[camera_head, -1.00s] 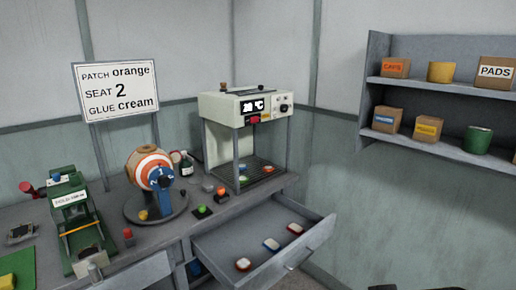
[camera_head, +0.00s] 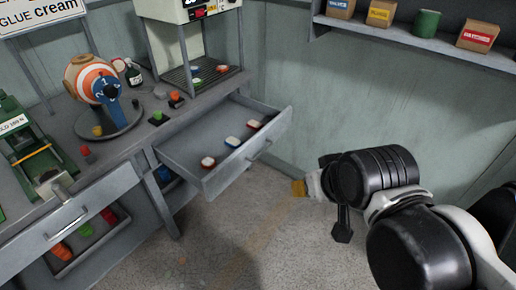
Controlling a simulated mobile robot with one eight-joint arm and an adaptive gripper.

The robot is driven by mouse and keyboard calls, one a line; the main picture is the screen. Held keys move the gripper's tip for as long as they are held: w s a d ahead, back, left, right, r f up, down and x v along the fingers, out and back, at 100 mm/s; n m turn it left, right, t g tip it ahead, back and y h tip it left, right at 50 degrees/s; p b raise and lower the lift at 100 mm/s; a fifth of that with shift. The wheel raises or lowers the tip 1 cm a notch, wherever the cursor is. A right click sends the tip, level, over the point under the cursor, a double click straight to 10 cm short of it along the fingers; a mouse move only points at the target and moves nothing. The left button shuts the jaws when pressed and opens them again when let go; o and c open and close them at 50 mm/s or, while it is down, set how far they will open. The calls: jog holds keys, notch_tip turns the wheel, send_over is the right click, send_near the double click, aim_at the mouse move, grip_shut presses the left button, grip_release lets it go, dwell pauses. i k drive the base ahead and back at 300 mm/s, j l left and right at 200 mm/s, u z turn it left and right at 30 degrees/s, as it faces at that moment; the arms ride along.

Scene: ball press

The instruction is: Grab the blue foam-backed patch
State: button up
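The blue foam-backed patch (camera_head: 232,141) lies in the open drawer (camera_head: 190,180), blue side up with a pale edge. It is the middle one of a row, between a red patch (camera_head: 208,161) nearer the front and another red patch (camera_head: 253,124) further back. My gripper (camera_head: 300,188) is in the air to the right of the drawer, apart from the patch. I cannot tell whether this is a fingertip or something held, or whether the fingers are open.
The bench carries a striped ball (camera_head: 95,75) on a round stand, a green press (camera_head: 35,145) and a cream heater unit (camera_head: 172,10) with small patches on its rack. A lower drawer (camera_head: 95,250) holds several coloured rolls. A shelf (camera_head: 410,40) hangs at upper right.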

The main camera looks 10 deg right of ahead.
aim_at(234, 143)
jog(key=i+j, duration=0.1)
jog(key=j, duration=0.25)
jog(key=i+j, duration=0.15)
jog(key=j, duration=0.25)
jog(key=i+j+u, duration=0.1)
jog(key=j, duration=0.25)
jog(key=i+j, duration=0.1)
jog(key=j, duration=0.25)
